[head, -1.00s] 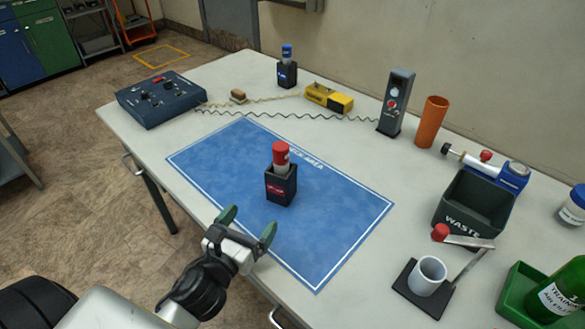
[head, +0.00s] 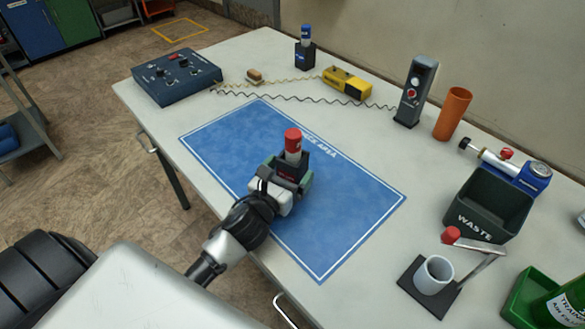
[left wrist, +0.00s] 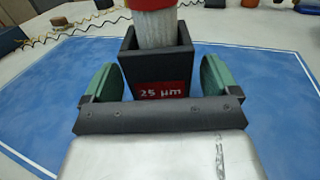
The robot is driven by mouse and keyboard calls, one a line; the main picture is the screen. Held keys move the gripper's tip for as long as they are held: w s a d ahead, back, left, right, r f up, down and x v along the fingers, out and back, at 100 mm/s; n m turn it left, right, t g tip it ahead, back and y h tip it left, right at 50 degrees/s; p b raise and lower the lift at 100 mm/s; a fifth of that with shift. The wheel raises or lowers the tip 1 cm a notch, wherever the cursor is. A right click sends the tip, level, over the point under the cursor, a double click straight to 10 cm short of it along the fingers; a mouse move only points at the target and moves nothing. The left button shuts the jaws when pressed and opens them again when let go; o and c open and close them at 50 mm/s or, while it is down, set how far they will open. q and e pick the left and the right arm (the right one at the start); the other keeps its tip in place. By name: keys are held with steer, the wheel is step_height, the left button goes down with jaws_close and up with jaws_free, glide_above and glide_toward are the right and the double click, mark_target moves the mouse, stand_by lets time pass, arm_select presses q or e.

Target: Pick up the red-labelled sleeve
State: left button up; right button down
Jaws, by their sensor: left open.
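The red-labelled sleeve (head: 291,166) is a dark, square, open-topped holder standing upright on the blue mat (head: 345,215). A pale cylinder with a red cap (head: 293,138) stands in it. In the left wrist view the sleeve (left wrist: 157,62) faces me, with a red label (left wrist: 162,91) reading "25 µm". My left gripper (head: 287,177) is open around the sleeve's lower part. In the left wrist view one green finger stands on each side of it, with a gap at both sides. The palm is close to the label face. My right gripper is not in view.
A similar blue-labelled holder (head: 305,54) stands at the back. A control box (head: 176,78), yellow device (head: 347,83), upright dark unit (head: 415,92), orange tube (head: 452,114) and waste bin (head: 487,204) stand around the mat. The mat is otherwise clear.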

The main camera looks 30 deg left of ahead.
arm_select(q)
steer(key=shift+w, duration=1)
steer(key=shift+c, duration=0.3)
steer(key=c, duration=1)
steer(key=shift+r, duration=0.15)
